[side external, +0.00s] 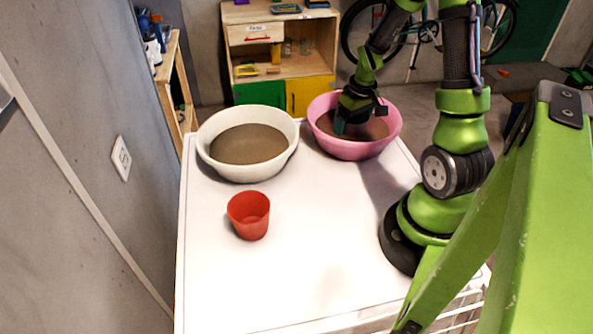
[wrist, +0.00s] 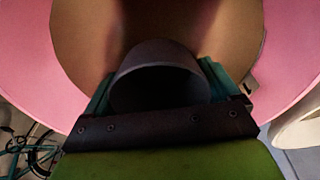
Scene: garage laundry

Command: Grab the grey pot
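The grey pot (wrist: 160,72) shows in the wrist view as a dark grey, rounded vessel with its mouth towards the camera, inside the pink basin (side external: 353,153). My gripper (side external: 341,127) is lowered into this basin in the side view. In the wrist view, my gripper's teal fingers (wrist: 160,92) stand wide apart, one on each side of the pot. I cannot tell whether they press on it. The pot's lower part is hidden. In the side view I cannot make out the pot behind the gripper.
A white basin (side external: 205,150) with a brown inside stands left of the pink one. A red cup (side external: 249,217) stands nearer the front on the white top (side external: 300,260). The front middle of the top is clear. A wall (side external: 75,170) runs along the left.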

